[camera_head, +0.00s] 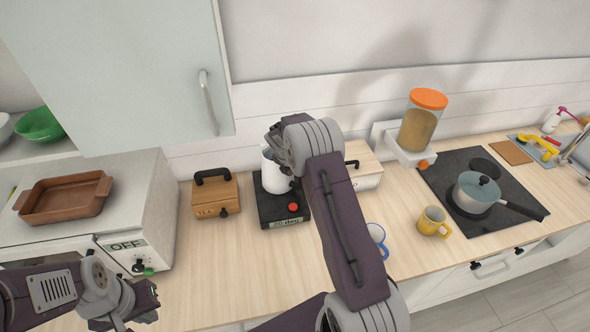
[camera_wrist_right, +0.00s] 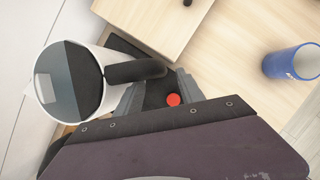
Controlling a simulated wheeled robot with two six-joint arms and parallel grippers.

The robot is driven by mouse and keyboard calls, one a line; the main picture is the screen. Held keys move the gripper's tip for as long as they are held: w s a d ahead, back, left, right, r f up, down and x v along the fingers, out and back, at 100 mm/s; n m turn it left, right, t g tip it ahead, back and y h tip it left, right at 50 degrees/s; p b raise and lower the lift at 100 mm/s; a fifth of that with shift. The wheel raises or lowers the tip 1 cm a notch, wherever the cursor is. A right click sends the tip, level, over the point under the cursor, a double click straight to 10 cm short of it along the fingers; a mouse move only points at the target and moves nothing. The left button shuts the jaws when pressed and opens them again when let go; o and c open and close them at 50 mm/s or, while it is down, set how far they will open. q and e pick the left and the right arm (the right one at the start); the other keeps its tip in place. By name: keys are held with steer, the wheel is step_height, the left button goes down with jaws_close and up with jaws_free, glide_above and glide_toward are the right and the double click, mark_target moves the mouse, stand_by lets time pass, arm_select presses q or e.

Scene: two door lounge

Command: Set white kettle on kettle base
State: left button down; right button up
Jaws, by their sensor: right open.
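The white kettle (camera_head: 276,180) stands upright on or just over the back of the black kettle base (camera_head: 272,209), which has a small display and a red button. In the right wrist view, the kettle (camera_wrist_right: 66,84) shows its dark glassy lid and black handle. My right gripper (camera_wrist_right: 160,90) is open, with its fingers on either side of the handle. In the head view my right arm hides the handle and part of the kettle. Whether the kettle's bottom is fully seated cannot be seen. My left gripper (camera_head: 136,308) is low at the left, away from the kettle.
A wooden box (camera_head: 215,196) stands left of the base and a white-fronted box (camera_head: 364,168) to its right. A blue-rimmed mug (camera_head: 377,236), yellow mug (camera_head: 433,221) and dispenser (camera_head: 417,125) are further right. A pot (camera_head: 475,194) sits on the hob. The front-left counter is clear.

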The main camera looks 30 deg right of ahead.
steer(key=v, duration=0.7)
steer(key=shift+r+b, duration=0.15)
steer(key=shift+b, duration=0.25)
steer(key=s+a+f+m+y, duration=0.1)
steer(key=s+a+m, duration=0.3)
steer(key=s+m, duration=0.45)
steer(key=s+a+m+g+y, duration=0.1)
steer(key=s+a+m+y, duration=0.1)
steer(key=s+a+m, duration=0.5)
steer(key=s+a+f+m+y, duration=0.1)
steer(key=s+a+m, duration=0.1)
steer(key=s+m, duration=0.8)
step_height(320, 180, down, 8)
steer(key=n+b, duration=0.1)
steer(key=b, duration=0.7)
steer(key=shift+s+f, duration=0.2)
steer(key=shift+s, duration=0.1)
